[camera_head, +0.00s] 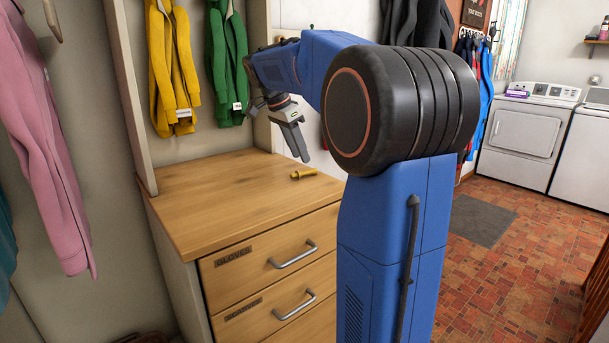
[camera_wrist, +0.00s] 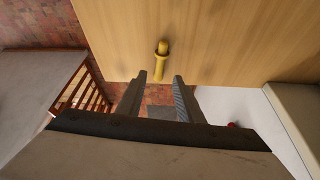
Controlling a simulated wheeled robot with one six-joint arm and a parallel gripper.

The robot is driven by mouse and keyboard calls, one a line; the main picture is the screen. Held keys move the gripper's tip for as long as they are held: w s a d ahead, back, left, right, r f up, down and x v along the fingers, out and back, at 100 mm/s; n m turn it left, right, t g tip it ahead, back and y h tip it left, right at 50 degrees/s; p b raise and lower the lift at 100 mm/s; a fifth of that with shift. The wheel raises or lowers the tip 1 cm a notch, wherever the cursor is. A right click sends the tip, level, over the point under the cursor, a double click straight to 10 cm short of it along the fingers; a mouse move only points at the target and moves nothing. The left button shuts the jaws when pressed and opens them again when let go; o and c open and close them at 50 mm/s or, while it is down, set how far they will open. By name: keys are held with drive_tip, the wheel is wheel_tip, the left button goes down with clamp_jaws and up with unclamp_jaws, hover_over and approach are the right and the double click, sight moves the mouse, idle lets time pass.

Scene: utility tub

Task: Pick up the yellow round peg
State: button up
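The yellow round peg (camera_head: 303,174) lies on its side on the wooden top of the drawer cabinet (camera_head: 220,205), near the right end of that top in the head view. In the wrist view the peg (camera_wrist: 161,61) lies beyond my fingertips, near the edge of the wood. My gripper (camera_head: 301,156) hangs above the cabinet top, just above the peg in the head view, and does not touch it. In the wrist view my gripper (camera_wrist: 159,77) has its two fingers apart, with nothing between them.
Yellow (camera_head: 174,62) and green (camera_head: 228,55) garments hang behind the cabinet. A pink garment (camera_head: 40,130) hangs at the left. The cabinet top around the peg is bare. A washer (camera_head: 525,135), grey mat (camera_head: 480,220) and tiled floor lie at the right.

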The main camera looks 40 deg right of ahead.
sight(304, 173)
drive_tip(key=shift+a+x, duration=0.1)
drive_tip(key=shift+x, duration=1.3)
drive_tip(key=shift+a+x, duration=0.15)
drive_tip(key=shift+x, duration=1.2)
clamp_jaws()
